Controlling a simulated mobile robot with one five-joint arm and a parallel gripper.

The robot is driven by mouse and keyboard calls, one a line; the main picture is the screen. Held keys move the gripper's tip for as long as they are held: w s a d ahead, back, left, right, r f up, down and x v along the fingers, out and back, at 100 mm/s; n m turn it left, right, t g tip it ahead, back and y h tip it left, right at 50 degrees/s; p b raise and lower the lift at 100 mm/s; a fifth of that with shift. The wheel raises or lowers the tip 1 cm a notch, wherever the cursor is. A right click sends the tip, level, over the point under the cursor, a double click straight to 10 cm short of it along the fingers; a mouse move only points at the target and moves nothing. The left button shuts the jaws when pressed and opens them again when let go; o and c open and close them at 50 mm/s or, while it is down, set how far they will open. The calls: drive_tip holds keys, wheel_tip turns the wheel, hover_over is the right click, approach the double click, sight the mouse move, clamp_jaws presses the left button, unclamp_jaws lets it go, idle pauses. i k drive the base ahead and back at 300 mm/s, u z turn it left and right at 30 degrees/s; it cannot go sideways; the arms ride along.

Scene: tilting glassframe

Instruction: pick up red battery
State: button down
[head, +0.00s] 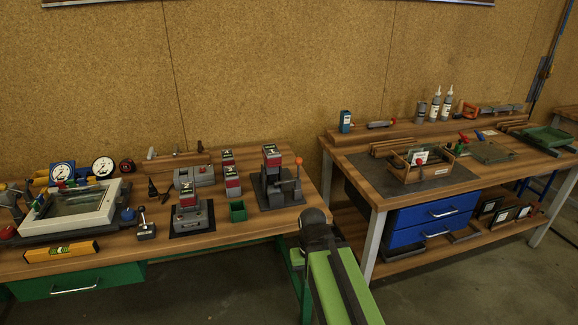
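Several red battery-like blocks with dark tops and pale labels stand on the left workbench. One red battery (232,182) stands upright on the bench top, with another red battery (228,158) just behind it. A third red block (187,193) sits on a grey dock on a dark mat. A further red-and-dark block (271,156) sits at the top of a dark grey press-like stand. I cannot tell which one the task means. My green and black arm rises at the bottom centre, apart from all of them. My gripper's fingers do not show.
A small green bin (238,211) stands in front of the batteries. An orange-knobbed lever (298,170) rises beside the stand. A glass frame (75,207) and yellow level (62,251) lie at left. The right workbench (400,197) holds a wooden tool tray (425,172). Floor shows between the benches.

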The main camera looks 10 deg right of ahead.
sight(272, 155)
drive_tip(key=z, duration=0.05)
drive_tip(key=k, duration=0.55)
drive_tip(key=u, duration=0.2)
drive_tip(key=i, duration=0.9)
drive_tip(key=z, duration=0.1)
drive_tip(key=k, duration=1.35)
drive_tip(key=u, duration=0.35)
drive_tip(key=i, duration=0.65)
drive_tip(key=u, duration=0.7)
drive_tip(key=i, duration=1.15)
drive_tip(key=z, duration=0.25)
